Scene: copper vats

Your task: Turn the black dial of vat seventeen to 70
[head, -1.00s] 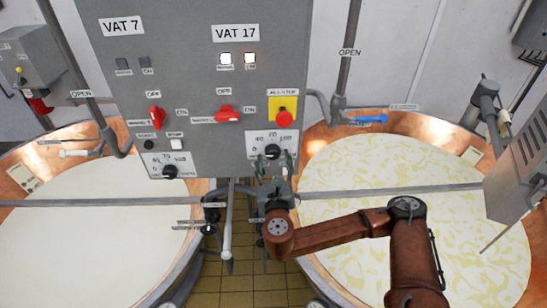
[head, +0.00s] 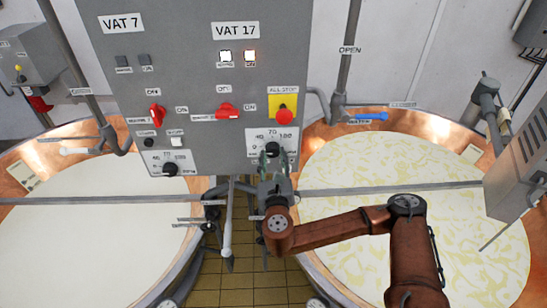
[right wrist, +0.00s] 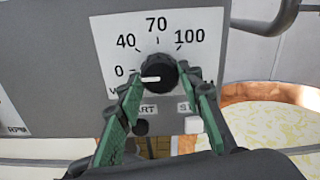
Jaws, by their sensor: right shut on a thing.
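The black dial (right wrist: 158,73) of vat seventeen sits on a white scale plate (right wrist: 105,45) marked 0, 40, 70 and 100. Its white pointer points left, close to the 0 mark. In the head view the dial (head: 272,149) is low on the grey panel, under the VAT 17 label (head: 235,30). My right gripper (right wrist: 162,82) is shut on the dial, with one green finger on each side of it. It also shows in the head view (head: 273,158), reaching up from below. My left gripper is not in view.
A red all-stop button (head: 284,115) on a yellow plate is just above the dial. Red switches (head: 229,111) and vat seven's dial (head: 170,168) are to the left. Below the dial are a dark button (right wrist: 141,127) and a white button (right wrist: 193,125). Copper vats (head: 320,140) flank the panel.

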